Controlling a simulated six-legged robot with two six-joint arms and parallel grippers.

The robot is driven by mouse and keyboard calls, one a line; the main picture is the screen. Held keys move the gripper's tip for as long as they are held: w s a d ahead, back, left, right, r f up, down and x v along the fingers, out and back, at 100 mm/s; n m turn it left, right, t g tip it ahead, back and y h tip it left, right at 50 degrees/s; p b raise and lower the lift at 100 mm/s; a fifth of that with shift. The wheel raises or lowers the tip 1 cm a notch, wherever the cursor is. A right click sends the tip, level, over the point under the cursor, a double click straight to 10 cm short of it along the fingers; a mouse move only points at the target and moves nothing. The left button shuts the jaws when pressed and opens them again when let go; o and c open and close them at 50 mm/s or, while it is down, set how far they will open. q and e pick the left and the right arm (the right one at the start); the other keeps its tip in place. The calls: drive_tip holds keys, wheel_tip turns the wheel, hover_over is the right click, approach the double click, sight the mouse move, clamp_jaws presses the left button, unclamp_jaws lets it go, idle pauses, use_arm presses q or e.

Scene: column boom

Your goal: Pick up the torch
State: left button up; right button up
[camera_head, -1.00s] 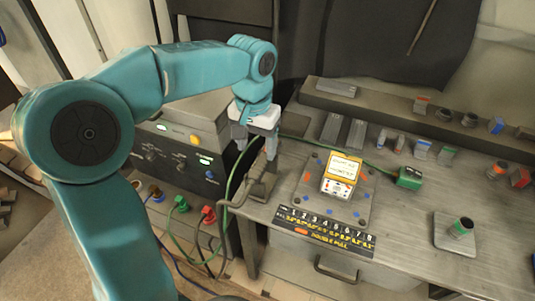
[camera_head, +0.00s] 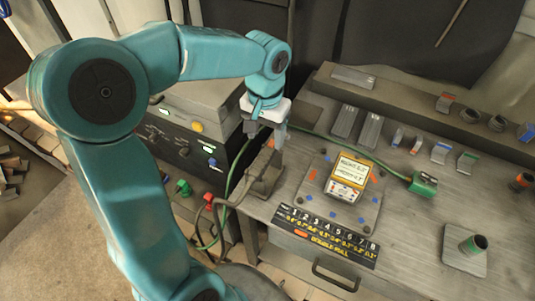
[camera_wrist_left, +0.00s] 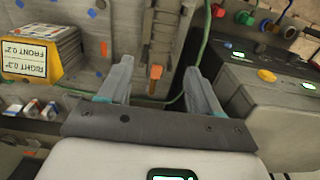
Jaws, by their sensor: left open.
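The torch (camera_head: 262,170) appears to be the dark grey piece with a brownish upper part at the left edge of the bench, with a cable hanging below. In the left wrist view a ribbed grey body with an orange-brown end (camera_wrist_left: 155,74) shows between the fingers; I take it to be the torch. My left gripper (camera_head: 265,131) is above it, pointing down, and open. In the left wrist view its two fingers (camera_wrist_left: 158,78) stand apart on either side, with nothing clearly gripped. The gripper partly hides the torch top in the head view. My right gripper is not in view.
A power unit (camera_head: 185,140) with lit displays stands close left of the bench. A yellow-and-white block (camera_head: 348,178) sits on a plate, with a numbered strip (camera_head: 325,236) in front. Clear bench lies around the cup (camera_head: 474,245).

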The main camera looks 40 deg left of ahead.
sight(266, 153)
use_arm(q)
drive_tip(key=f, duration=0.3)
drive_tip(key=shift+w+a+f, duration=0.2)
drive_tip(key=shift+w+f, duration=0.05)
drive_tip(key=shift+f, duration=0.1)
drive_tip(key=shift+s+d+f, duration=0.25)
drive_tip(key=shift+s+f, duration=0.1)
drive_tip(key=shift+f, duration=0.45)
drive_tip(key=f, duration=0.2)
drive_tip(key=f+p, duration=0.1)
drive_tip(key=f, duration=0.1)
drive_tip(key=shift+w+a, duration=0.2)
drive_tip(key=shift+w, duration=0.2)
drive_tip(key=shift+s+d+f, duration=0.1)
drive_tip(key=shift+f, duration=0.1)
drive_tip(key=shift+s, duration=0.15)
drive_tip(key=shift+w, duration=0.2)
drive_tip(key=c, duration=0.9)
drive_tip(key=shift+c, duration=0.7)
